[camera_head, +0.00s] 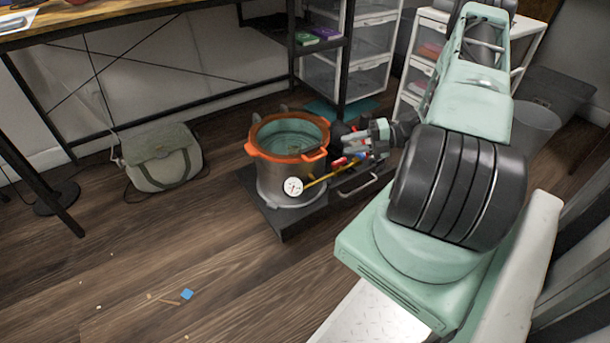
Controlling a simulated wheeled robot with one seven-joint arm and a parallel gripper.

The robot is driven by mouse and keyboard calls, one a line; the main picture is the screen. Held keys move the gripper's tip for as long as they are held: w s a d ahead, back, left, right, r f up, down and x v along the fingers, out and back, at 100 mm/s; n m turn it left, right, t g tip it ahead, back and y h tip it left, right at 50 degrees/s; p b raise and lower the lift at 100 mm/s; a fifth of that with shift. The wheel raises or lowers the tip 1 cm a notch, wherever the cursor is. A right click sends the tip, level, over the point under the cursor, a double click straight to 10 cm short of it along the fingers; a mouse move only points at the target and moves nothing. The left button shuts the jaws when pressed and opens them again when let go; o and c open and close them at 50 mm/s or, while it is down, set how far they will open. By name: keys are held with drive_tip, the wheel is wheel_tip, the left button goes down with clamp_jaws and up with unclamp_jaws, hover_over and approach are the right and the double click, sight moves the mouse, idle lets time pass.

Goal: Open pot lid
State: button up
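A metal pot (287,178) with an orange rim (283,156) stands on a low dark base (291,222) on the floor. Orange grips stick out from the rim. Inside the ring I see a pale teal round surface (290,133); I cannot tell whether it is a clear lid or the pot's inside. A round white gauge (293,187) with a yellow stem is at the pot's front. My gripper (352,147) is just right of the pot, pointing left, apart from the rim as far as I can see. Its fingers are small and partly hidden among red and blue parts.
A metal handle (358,187) is on the base's right side. A green-grey bag (161,157) lies on the floor at left, under a wooden-topped table (90,12). Drawer units stand behind. A small blue piece (187,294) and scraps lie on the otherwise clear front floor.

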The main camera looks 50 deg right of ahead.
drive_tip(key=s+d+f+m+t+h+b, duration=0.2)
drive_tip(key=s+d+f+m+t, duration=0.15)
drive_tip(key=f, duration=0.25)
drive_tip(key=shift+m+g, duration=0.35)
drive_tip(key=shift+m, duration=0.1)
drive_tip(key=b+x, duration=0.3)
drive_tip(key=x, duration=0.5)
drive_tip(key=b+x, duration=0.3)
drive_tip(key=x, duration=0.5)
drive_tip(key=shift+w+d+f, duration=0.15)
drive_tip(key=shift+w+f, duration=0.05)
drive_tip(key=shift+w, duration=0.1)
drive_tip(key=shift+w+a, duration=0.25)
drive_tip(key=shift+w, duration=0.1)
drive_tip(key=shift+s, duration=0.1)
clamp_jaws()
